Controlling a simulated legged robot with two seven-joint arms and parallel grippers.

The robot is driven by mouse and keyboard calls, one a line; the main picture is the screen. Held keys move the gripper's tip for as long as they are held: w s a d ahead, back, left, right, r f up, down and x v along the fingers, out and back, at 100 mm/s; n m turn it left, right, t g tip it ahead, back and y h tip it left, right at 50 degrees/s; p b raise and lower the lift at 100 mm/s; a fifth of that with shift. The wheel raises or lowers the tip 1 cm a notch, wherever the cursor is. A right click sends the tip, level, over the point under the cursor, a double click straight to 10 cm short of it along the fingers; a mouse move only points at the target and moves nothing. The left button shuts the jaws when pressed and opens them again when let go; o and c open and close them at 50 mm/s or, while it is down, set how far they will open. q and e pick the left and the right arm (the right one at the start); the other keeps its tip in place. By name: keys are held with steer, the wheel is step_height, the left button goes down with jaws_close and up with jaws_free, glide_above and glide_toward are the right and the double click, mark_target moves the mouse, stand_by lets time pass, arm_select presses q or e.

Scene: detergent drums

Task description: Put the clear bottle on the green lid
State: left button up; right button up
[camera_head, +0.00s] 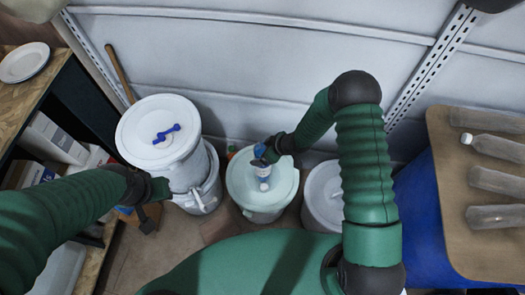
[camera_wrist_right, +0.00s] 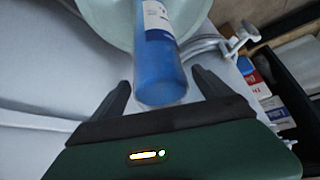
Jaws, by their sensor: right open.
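The pale green lid (camera_head: 250,195) covers the middle drum. A bottle with blue lower part, white label and white cap (camera_head: 264,187) is over this lid, its cap end toward me; I cannot tell whether it touches the lid. In the right wrist view the bottle (camera_wrist_right: 160,75) has its blue base end between the fingers, with gaps on both sides. My right gripper (camera_head: 266,154) is open around that end. My left gripper (camera_head: 160,188) is at the left, in front of the white drum; its fingers are not clear.
A white drum (camera_head: 158,125) with a blue-ended item on its lid stands at left. Another white drum (camera_head: 322,200) stands right of the green lid. Several clear bottles (camera_head: 495,180) lie on the brown table top (camera_head: 445,200) at right. A shelf (camera_head: 50,90) is at far left.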

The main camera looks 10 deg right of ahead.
steer(key=s+d+r+m+h+p, duration=0.15)
steer(key=s+d+r, duration=0.3)
steer(key=r, duration=0.45)
steer(key=s+d+r+m+h+p, duration=0.1)
steer(key=s+d+r+m+h, duration=0.15)
steer(key=d+r, duration=0.45)
steer(key=s+a+r+m+g, duration=0.2)
steer(key=s+a+r+m, duration=0.2)
steer(key=s+r, duration=0.5)
steer(key=shift+s+r+m+h, duration=0.3)
steer(key=shift+s+r+m, duration=0.1)
steer(key=shift+s, duration=0.65)
steer(key=shift+a, duration=0.1)
steer(key=shift+a, duration=0.15)
